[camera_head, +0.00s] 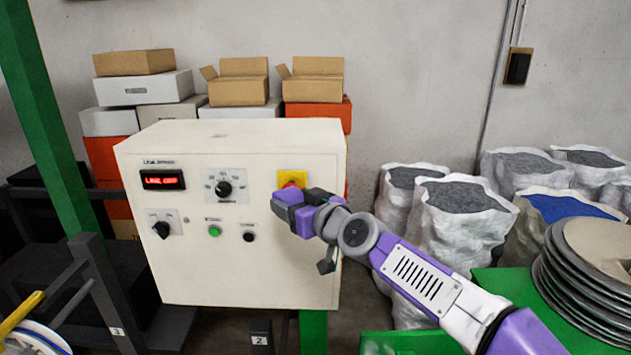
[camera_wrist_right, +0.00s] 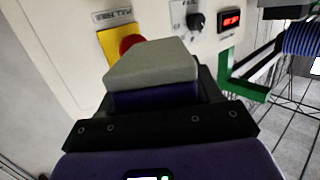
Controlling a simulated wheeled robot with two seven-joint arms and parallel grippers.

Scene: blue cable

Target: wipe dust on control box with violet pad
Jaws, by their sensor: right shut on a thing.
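The control box (camera_head: 265,265) is a cream cabinet with a red display, knobs, buttons and a red emergency stop on a yellow plate. A faint grey smudge, perhaps dust, shows on its top (camera_head: 222,134). My right gripper (camera_head: 310,205) is shut on the violet pad (camera_head: 284,197), in front of the box's right side just below the emergency stop. In the right wrist view the pad (camera_wrist_right: 155,97) shows a dark violet band below a pale grey block, close to the panel. I cannot tell whether it touches the box. My left gripper is out of view.
Cardboard boxes (camera_head: 238,92) are stacked behind the control box. Sacks of grey granules (camera_head: 455,235) stand to the right, near a green surface with stacked discs (camera_head: 572,290). A green post (camera_head: 45,120) rises at left. A cable reel (camera_head: 35,340) is at lower left.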

